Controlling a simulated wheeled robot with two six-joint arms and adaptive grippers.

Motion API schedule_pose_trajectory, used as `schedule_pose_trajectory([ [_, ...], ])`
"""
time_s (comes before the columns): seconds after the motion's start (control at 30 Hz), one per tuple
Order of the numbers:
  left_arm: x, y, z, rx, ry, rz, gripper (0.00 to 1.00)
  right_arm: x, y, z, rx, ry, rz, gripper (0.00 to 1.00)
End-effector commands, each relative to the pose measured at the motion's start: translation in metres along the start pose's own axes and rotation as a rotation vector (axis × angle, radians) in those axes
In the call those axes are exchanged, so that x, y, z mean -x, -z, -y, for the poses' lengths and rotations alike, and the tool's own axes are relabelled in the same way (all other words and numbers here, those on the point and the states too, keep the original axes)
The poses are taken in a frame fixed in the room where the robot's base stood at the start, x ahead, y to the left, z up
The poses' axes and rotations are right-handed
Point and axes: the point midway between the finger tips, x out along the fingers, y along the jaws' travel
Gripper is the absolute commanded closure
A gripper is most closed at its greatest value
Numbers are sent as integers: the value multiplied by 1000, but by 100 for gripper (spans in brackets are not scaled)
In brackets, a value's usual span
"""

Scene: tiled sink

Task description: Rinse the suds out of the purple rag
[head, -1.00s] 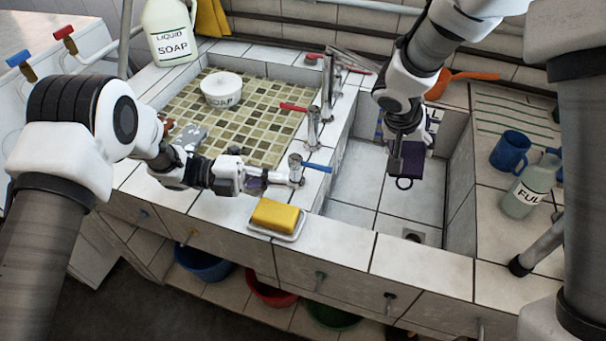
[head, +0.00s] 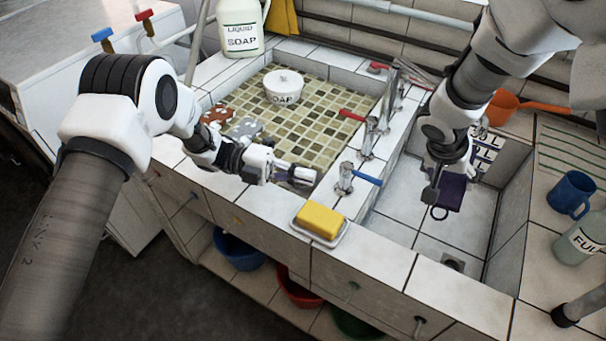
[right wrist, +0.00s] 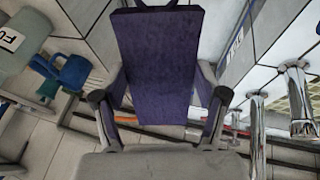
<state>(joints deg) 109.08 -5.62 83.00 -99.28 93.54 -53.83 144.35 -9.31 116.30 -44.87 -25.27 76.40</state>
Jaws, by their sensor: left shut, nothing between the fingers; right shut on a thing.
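The purple rag (head: 452,190) hangs in the right basin (head: 400,213), with a dark loop at its lower end. My right gripper (head: 440,180) is shut on it. In the right wrist view the rag (right wrist: 158,60) is a flat purple piece between both fingers; I make out no suds on it. My left gripper (head: 308,177) is shut and empty, just left of the blue-handled tap (head: 347,178) and apart from it. The blue lever (head: 367,179) points right, toward the right basin. I see no water stream.
A yellow sponge (head: 320,219) lies on a white dish (head: 336,238) on the front ledge. Red-handled taps (head: 368,135) stand behind. A soap bowl (head: 284,86) sits in the left tiled basin. A blue mug (head: 571,194) and a bottle (head: 580,240) are at right.

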Motion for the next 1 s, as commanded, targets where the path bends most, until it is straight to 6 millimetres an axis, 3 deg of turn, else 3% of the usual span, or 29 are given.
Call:
schedule_pose_trajectory([
  [0.43, 1, 6, 31, 0, 0, 0, 100, 22, -27, 24, 2, -2, -1, 63],
  [1.0, 1, 6, 30, 0, 0, 0, 100, 18, -32, 27, 6, -4, 1, 63],
])
